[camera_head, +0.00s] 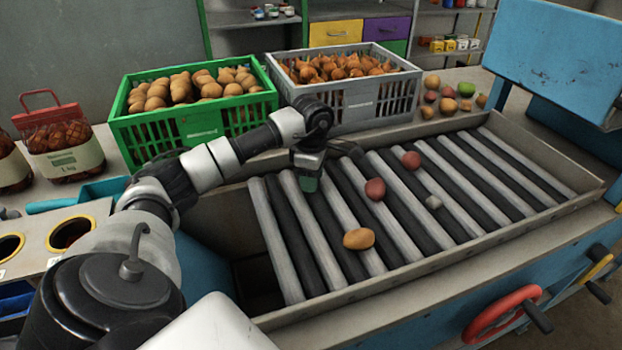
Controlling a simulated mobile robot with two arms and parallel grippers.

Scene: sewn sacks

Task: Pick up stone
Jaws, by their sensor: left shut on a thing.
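A small grey stone (433,202) lies on the rollers of the sorting table, right of the middle. My left gripper (308,178) is over the far left part of the rollers, pointing down, well to the left of that stone. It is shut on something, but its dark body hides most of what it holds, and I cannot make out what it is. A dull grey-green patch shows at its lower end. My right gripper is not in view.
On the rollers (330,225) lie a yellow-brown potato (358,238) and two reddish ones (375,189) (411,160). A green crate (190,128) and a grey crate (350,120) stand behind. Several loose vegetables lie at the back right. Two round holes (70,232) are at left.

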